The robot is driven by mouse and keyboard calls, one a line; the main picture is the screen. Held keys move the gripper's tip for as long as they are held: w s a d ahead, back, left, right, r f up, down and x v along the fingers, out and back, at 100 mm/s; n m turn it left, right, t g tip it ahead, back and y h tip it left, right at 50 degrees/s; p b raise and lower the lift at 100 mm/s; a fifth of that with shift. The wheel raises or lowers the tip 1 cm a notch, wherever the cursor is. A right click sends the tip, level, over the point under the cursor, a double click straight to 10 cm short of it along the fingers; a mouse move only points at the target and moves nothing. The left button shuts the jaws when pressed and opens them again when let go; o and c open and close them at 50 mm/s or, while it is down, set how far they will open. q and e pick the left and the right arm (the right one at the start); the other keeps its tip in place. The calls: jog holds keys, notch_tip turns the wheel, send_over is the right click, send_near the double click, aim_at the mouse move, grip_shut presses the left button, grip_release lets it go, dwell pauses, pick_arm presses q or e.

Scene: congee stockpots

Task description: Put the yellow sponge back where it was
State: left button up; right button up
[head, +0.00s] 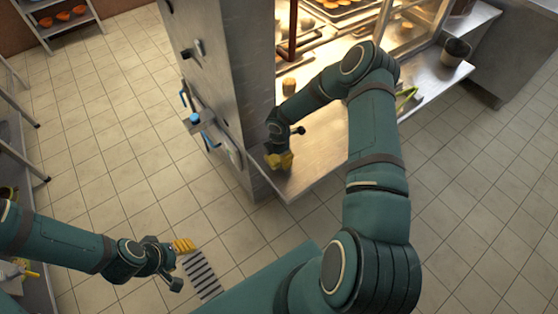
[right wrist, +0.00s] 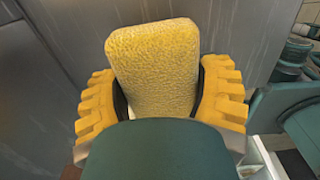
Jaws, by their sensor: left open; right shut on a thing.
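The yellow sponge (right wrist: 152,65) stands upright between the ridged yellow fingers of my right gripper (right wrist: 160,100) in the right wrist view. My right gripper is shut on it. In the head view my right gripper (head: 279,160) is at the near left corner of the steel counter (head: 320,155), close to the grey pillar. There the sponge cannot be told apart from the yellow fingers. My left gripper (head: 184,246) is open over the tiled floor at the lower left, away from the counter.
A small ledge with a blue-topped item (head: 195,118) is on the pillar (head: 225,60). On the counter stand a small tan cylinder (head: 289,86), a yellow-green item (head: 405,97) and a dark pot (head: 456,52). Trays of food are behind. The counter's front middle is clear.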

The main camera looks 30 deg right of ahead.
notch_tip(320, 180, down, 2)
jog(key=shift+f, duration=0.2)
jog(key=shift+f+b, duration=0.15)
jog(key=shift+b, duration=0.15)
jog(key=o, duration=1.3)
jog(key=shift+c, duration=0.2)
